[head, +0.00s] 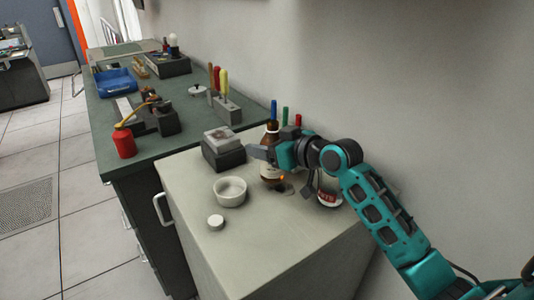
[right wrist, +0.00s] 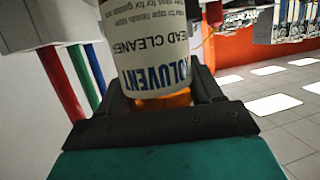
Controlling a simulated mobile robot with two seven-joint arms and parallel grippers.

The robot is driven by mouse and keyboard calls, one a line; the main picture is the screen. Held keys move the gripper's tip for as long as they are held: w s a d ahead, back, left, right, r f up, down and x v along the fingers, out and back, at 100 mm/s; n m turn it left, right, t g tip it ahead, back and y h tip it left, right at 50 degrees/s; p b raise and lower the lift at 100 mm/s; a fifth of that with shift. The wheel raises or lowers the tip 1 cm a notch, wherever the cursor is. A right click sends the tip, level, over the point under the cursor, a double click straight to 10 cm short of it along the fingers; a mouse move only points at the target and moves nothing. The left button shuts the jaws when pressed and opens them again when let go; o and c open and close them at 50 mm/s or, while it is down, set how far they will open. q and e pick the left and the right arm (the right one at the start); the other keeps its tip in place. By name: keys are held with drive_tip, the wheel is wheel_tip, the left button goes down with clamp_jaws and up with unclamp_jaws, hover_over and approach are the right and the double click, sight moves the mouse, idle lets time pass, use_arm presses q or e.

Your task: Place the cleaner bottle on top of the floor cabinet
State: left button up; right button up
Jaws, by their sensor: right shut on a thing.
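The cleaner bottle (head: 270,172) is brown glass with a pale label and stands upright over the pale top of the floor cabinet (head: 190,178). In the right wrist view its label (right wrist: 152,55) reads "HEAD CLEANER", and amber glass shows below the label. My right gripper (head: 268,153) comes in from the right and is shut around the bottle, its fingers on both sides. The bottle's base is at or just above the cabinet top; I cannot tell if it touches. My left gripper is not in view.
On the cabinet are a white bowl (head: 230,191), a small white lid (head: 216,222), a dark box (head: 223,152) and a red-labelled container (head: 329,190). Blue, green and red markers (head: 285,114) stand behind the bottle. A green workbench (head: 180,143) with tools adjoins at left.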

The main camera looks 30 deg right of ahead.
wheel_tip(320, 180, down, 2)
drive_tip(key=shift+f, duration=0.1)
drive_tip(key=shift+f, duration=0.1)
drive_tip(key=o, duration=1.3)
drive_tip(key=shift+c, duration=0.2)
